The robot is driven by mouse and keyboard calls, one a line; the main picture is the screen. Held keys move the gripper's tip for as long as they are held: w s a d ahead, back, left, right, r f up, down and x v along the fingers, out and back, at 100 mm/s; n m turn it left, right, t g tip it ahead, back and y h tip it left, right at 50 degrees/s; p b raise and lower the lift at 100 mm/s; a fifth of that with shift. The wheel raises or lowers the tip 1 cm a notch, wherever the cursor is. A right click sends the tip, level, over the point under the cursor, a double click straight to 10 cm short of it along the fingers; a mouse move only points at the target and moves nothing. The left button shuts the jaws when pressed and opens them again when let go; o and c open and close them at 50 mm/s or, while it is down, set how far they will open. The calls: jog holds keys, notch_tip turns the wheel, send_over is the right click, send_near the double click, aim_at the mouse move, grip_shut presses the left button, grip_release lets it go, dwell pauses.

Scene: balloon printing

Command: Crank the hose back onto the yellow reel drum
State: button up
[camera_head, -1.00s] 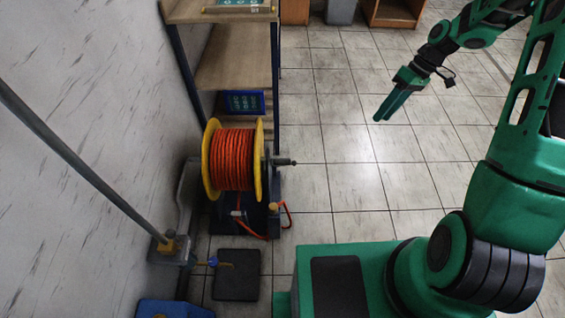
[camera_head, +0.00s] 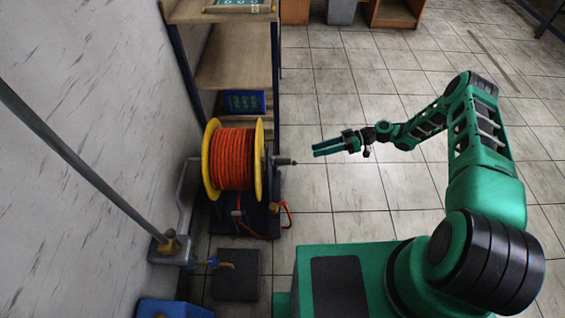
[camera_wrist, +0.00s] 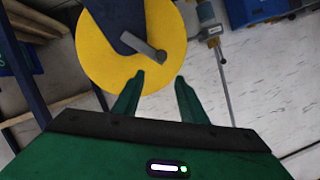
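The yellow reel drum (camera_head: 212,160) stands at the left, wound with orange-red hose (camera_head: 236,160). A loose hose end (camera_head: 287,213) hangs by the base on the right side. The grey crank handle (camera_head: 283,161) sticks out from the drum's right face. In the wrist view the yellow disc (camera_wrist: 100,60) faces me, with the grey crank arm (camera_wrist: 142,45) across it. My gripper (camera_head: 316,150) is to the right of the crank handle and apart from it, pointing left. In the wrist view my gripper (camera_wrist: 158,84) has its two fingers spread with nothing between them.
A wooden shelf rack (camera_head: 232,68) stands behind the reel, with a blue box (camera_head: 243,102) on a lower shelf. A grey pole (camera_head: 85,168) and wall are at the left. A dark mat (camera_head: 238,274) lies in front.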

aim_at(284, 162)
jog(key=s+a+f+t+y, duration=0.2)
jog(key=a+f+y, duration=0.1)
jog(key=a+f, duration=0.15)
jog(key=shift+n, duration=0.3)
jog(key=a, duration=0.6)
jog(key=a+f, duration=0.1)
jog(key=a, duration=0.3)
jog(key=shift+r, duration=0.1)
grip_shut()
